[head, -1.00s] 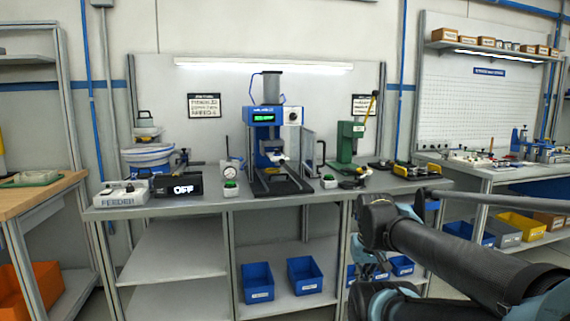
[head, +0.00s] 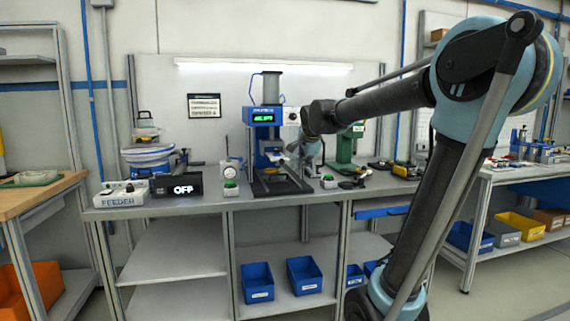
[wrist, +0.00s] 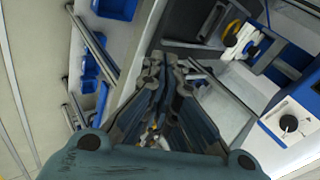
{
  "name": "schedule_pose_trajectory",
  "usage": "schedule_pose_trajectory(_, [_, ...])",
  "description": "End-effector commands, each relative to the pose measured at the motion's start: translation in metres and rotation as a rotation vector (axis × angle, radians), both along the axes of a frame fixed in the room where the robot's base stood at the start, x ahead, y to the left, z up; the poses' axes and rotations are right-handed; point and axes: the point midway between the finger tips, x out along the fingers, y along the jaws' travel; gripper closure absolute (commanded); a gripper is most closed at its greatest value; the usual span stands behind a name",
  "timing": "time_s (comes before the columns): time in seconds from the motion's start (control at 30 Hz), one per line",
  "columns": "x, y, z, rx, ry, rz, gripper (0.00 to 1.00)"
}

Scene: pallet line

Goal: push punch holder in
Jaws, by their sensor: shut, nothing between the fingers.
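The blue press (head: 264,116) stands on the middle of the bench, with a lit green display and a knob on its head. A small pale part (head: 277,157) shows at the press's working area; I cannot tell for sure that it is the punch holder. My gripper (head: 301,160) is just right of that area, apart from or touching it I cannot tell. In the wrist view my gripper (wrist: 167,75) has its fingers together and empty. The press's knob (wrist: 288,122) and blue frame (wrist: 288,62) lie to the right of the fingers there.
A feeder box (head: 122,193) and an OFF display (head: 177,187) are on the bench's left. Green buttons (head: 230,185) flank the press. A green hand press (head: 345,146) stands behind my arm. Blue bins (head: 257,281) sit on the lower shelf.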

Motion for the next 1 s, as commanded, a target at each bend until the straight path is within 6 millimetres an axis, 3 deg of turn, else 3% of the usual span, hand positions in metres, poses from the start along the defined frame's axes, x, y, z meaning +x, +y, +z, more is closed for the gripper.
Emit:
schedule_pose_trajectory(0.1, [0.031, 0.031, 0.020, 0.098, -0.033, -0.062, 1.00])
schedule_pose_trajectory(0.2, [0.046, 0.047, 0.030, 0.160, -0.048, -0.100, 1.00])
schedule_pose_trajectory(0.37, [0.058, 0.059, 0.035, 0.203, -0.059, -0.126, 1.00])
schedule_pose_trajectory(1.0, [0.118, 0.072, -0.021, 0.204, -0.059, -0.129, 1.00])
